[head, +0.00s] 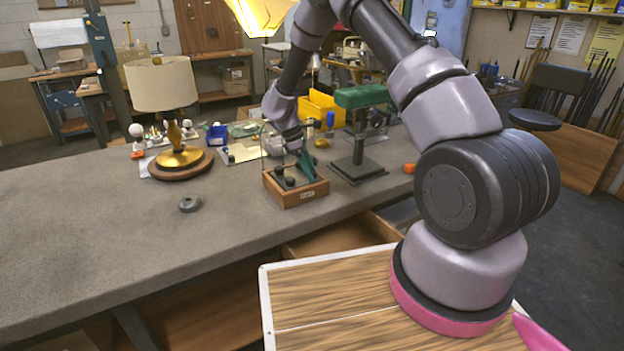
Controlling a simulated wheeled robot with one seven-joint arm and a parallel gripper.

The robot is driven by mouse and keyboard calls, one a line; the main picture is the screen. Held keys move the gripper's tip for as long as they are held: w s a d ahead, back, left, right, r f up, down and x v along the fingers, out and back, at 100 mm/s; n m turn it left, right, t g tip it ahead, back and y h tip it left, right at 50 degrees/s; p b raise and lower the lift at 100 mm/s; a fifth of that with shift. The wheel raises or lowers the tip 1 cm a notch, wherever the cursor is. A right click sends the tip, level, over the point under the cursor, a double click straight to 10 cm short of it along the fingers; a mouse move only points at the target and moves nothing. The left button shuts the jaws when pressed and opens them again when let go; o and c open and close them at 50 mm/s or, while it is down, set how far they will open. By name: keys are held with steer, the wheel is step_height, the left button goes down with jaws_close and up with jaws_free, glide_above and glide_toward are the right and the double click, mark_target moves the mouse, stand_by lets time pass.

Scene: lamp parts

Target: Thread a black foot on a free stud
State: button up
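A small wooden tray (297,198) with a label on its front stands on the bench. Small black round pieces, which look like the black feet (289,182), lie in its left part. My gripper (306,170) points down at the tray's right part, its dark green fingers at or just inside the rim. Whether the fingers are apart or hold anything is too small to tell. A brass table lamp (178,145) with a cream shade stands upright on a round wooden base at the left. I cannot make out any free stud.
A green-topped stand (361,96) on a dark base is just right of the tray. A grey ring-shaped piece (190,204) lies alone on the bench (90,230). Yellow bins (320,108) and small items sit behind. The bench's front left is clear.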

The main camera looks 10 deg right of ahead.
steer(key=shift+w, duration=0.15)
steer(key=n+t, duration=0.1)
steer(key=n, duration=0.2)
steer(key=shift+r, duration=0.1)
steer(key=n+t, duration=0.1)
steer(key=n, duration=0.3)
steer(key=shift+t, duration=0.4)
jaws_close()
steer(key=shift+m, duration=0.4)
steer(key=shift+o, duration=1)
jaws_free()
steer(key=shift+m+g, duration=0.3)
steer(key=shift+r, duration=0.1)
